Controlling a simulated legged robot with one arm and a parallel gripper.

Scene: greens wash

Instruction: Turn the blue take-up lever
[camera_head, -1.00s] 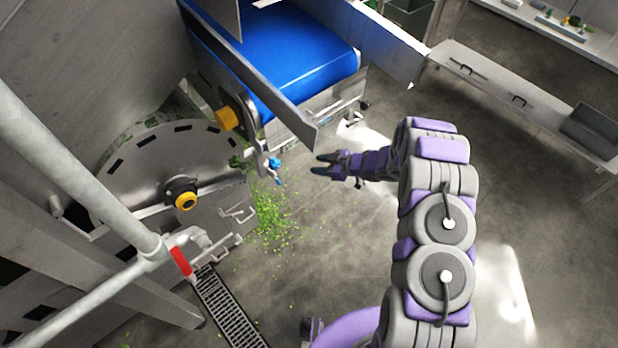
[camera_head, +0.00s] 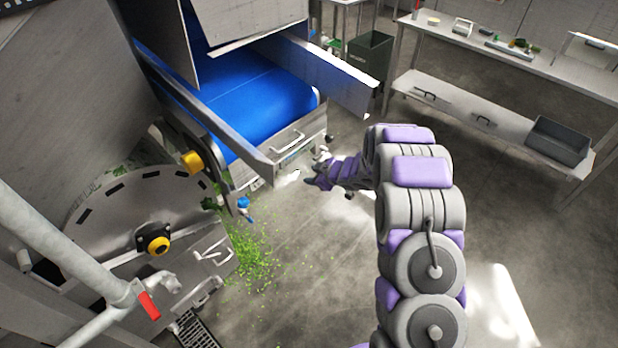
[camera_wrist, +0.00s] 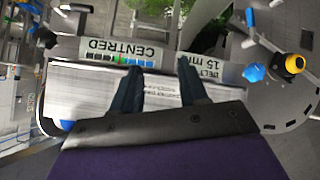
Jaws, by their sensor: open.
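A small blue lever (camera_head: 243,203) sits at the lower end of the conveyor's side frame, beside the round machine cover. In the wrist view, a blue knob-like part (camera_wrist: 253,72) shows right of the fingers, and another blue part (camera_wrist: 250,17) is above it. I cannot tell which is the take-up lever. My gripper (camera_head: 310,180) is to the right of the blue lever, apart from it, near the conveyor's end. In the wrist view, my gripper (camera_wrist: 160,78) is open and empty, its two dark fingers spread before a pale panel with upside-down labels reading CENTRED and BELT 15 mm.
The blue conveyor belt (camera_head: 240,100) has metal side guards. A round machine cover with a yellow-and-black knob (camera_head: 154,244) and a pipe with a red handle (camera_head: 149,305) stand left. Green scraps (camera_head: 250,260) litter the floor. A bench (camera_head: 500,125) is at right; floor between is clear.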

